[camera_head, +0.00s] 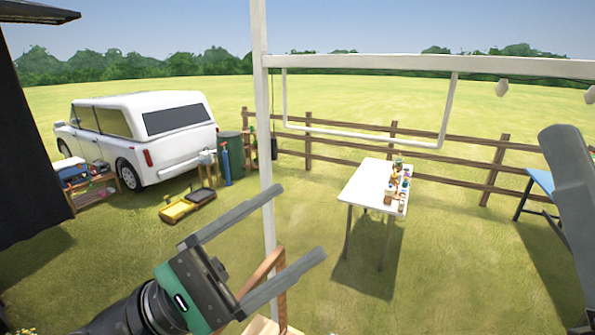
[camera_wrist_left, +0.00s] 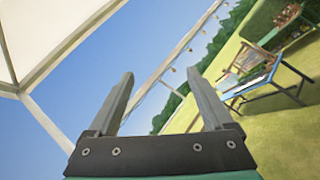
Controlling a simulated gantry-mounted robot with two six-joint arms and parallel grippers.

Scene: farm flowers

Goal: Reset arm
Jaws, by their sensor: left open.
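My left gripper (camera_head: 300,228) reaches in from the bottom left of the head view, its two grey fingers spread apart with nothing between them. It is raised in front of the white pole. In the left wrist view the same open fingers (camera_wrist_left: 165,100) point up toward sky, canopy edge and a tilted field, and they touch nothing. A grey part at the right edge of the head view looks like my right arm; its gripper cannot be seen.
A white pole (camera_head: 262,120) stands close behind the left gripper. A white table (camera_head: 365,185) with small colourful items stands on the grass. A wooden fence (camera_head: 330,150), a white car (camera_head: 150,130), a yellow tray (camera_head: 178,210) and a blue table (camera_head: 541,181) are farther off.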

